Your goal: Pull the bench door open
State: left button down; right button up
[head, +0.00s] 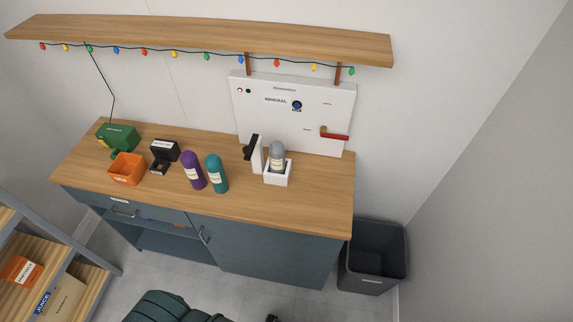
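The bench (310,207) stands against the back wall, with a wooden top and a blue-grey body. Its door (265,258) is the wide blue-grey panel at the front right and looks shut, flush with the front. The door's grey bar handle (205,236) is upright near the door's left edge, and nothing touches it. Neither of my grippers can be made out. A small dark piece at the bottom edge is too cut off to identify.
A drawer (145,213) sits above an open shelf left of the door. A dark bin (372,262) stands right of the bench. A rack (62,262) stands at the left. A dark green ribbed object (165,307) is at the bottom.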

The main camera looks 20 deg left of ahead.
aim_at(276, 255)
jog(key=k+u, duration=0.2)
jog(key=u, duration=0.25)
jog(key=k+j+u, duration=0.1)
jog(key=u, duration=0.3)
jog(key=k, duration=0.1)
